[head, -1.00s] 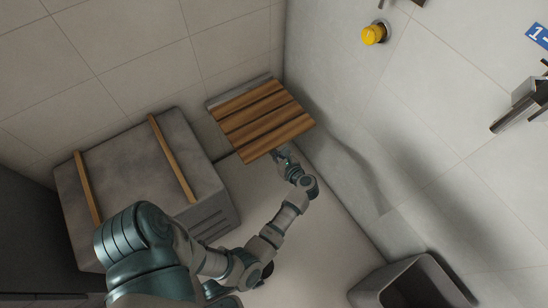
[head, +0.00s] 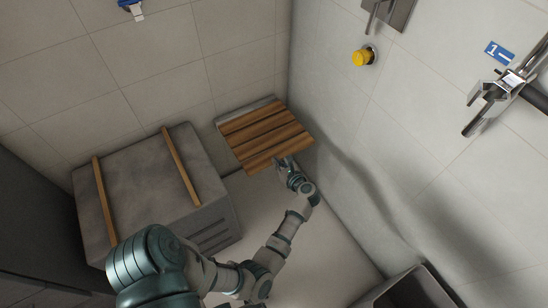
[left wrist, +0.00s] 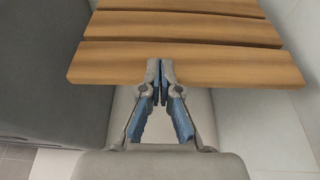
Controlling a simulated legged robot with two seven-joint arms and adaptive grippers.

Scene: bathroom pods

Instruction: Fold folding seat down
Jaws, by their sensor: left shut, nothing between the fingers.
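The folding seat (head: 265,135), with brown wooden slats, juts out from the back wall near the corner. It looks roughly level, but I cannot tell its exact tilt. My left gripper (head: 281,162) is at the seat's front edge, its arm reaching up from below. In the left wrist view, the front slats of the seat (left wrist: 190,62) fill the top. The left gripper (left wrist: 160,66) is shut and empty, its tips overlapping the front slat's near edge. Whether they touch it is unclear. My right gripper is out of view.
A grey box-like bench (head: 140,185) with two wooden strips stands left of the seat. The tiled right wall (head: 350,160) is close beside the arm and carries a yellow knob (head: 363,57) and a chrome fitting (head: 490,98). A grey bin-like container (head: 410,290) is at bottom right.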

